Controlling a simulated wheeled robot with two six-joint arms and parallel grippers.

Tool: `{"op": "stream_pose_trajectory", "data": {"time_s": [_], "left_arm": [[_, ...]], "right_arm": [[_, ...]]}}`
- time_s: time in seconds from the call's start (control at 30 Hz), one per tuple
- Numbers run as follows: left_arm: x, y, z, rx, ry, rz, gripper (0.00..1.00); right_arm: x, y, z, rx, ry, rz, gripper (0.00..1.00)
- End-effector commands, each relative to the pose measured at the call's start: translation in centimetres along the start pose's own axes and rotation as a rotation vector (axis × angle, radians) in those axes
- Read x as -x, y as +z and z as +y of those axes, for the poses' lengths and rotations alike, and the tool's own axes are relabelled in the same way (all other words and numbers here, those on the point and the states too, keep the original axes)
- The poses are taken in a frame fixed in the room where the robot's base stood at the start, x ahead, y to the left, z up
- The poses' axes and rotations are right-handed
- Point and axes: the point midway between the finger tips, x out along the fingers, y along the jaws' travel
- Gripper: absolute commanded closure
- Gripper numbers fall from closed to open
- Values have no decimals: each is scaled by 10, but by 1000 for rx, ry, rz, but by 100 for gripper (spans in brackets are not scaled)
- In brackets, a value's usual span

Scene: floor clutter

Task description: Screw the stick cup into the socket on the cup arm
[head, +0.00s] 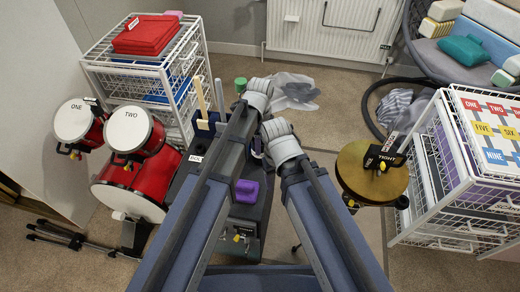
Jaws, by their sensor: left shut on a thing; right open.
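My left gripper (258,92) is at the upper middle, at the end of the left arm. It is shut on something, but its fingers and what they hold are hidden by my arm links. My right gripper (284,147) is lower and a little to the right. It is open, and its fingers are largely hidden. I cannot make out the stick cup, the cup arm or its socket with certainty. Two pale upright sticks (200,98) stand in a dark blue piece (205,124) left of my arms. A small green cylinder (240,86) shows just left of the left gripper.
Red drums (133,187) and a white wire rack (160,75) stand left. A purple block (246,190) lies on a dark case (250,220). A cymbal (371,172) and another wire rack (440,190) stand right. A crumpled clear bag (293,91) lies on open floor behind.

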Motion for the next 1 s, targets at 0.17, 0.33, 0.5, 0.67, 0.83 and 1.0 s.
{"op": "stream_pose_trajectory", "data": {"time_s": [0.17, 0.33, 0.5, 0.67, 0.83, 1.0], "left_arm": [[1, 0, 0, 0, 0, 0, 90], [3, 0, 0, 0, 0, 0, 90], [6, 0, 0, 0, 0, 0, 90], [8, 0, 0, 0, 0, 0, 90], [10, 0, 0, 0, 0, 0, 90], [12, 0, 0, 0, 0, 0, 90]], "right_arm": [[1, 0, 0, 0, 0, 0, 28], [3, 0, 0, 0, 0, 0, 28], [6, 0, 0, 0, 0, 0, 28], [8, 0, 1, 0, 0, 0, 28], [10, 1, 1, 0, 0, 0, 28], [12, 1, 1, 0, 0, 0, 28]]}}
